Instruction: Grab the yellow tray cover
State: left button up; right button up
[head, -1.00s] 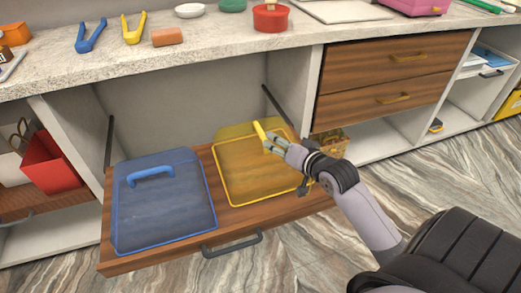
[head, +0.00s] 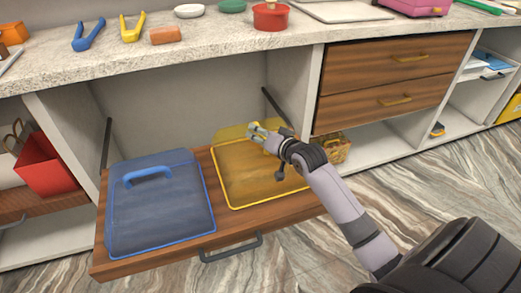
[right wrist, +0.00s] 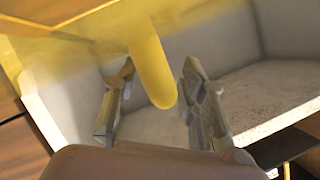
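The yellow tray cover (head: 240,178) is see-through and sits on the right part of the pulled-out wooden drawer. Its handle shows as a thick yellow bar (right wrist: 153,75) in the right wrist view. My right gripper (head: 252,128) is at the handle in the head view and partly hides it. In the right wrist view my right gripper (right wrist: 150,95) is open, with the handle between its two fingers and a gap visible on the right side. A blue tray cover (head: 165,215) with a blue handle sits on the left part of the drawer. My left gripper is not in view.
The drawer (head: 225,238) has a dark front handle (head: 232,248). The stone counter (head: 215,55) above carries blue tongs (head: 88,35), yellow tongs (head: 133,28) and a red pot (head: 270,17). A red bag (head: 45,165) stands in the left compartment.

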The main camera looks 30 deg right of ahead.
jog(key=shift+c, duration=0.2)
grip_shut()
dwell(0.7)
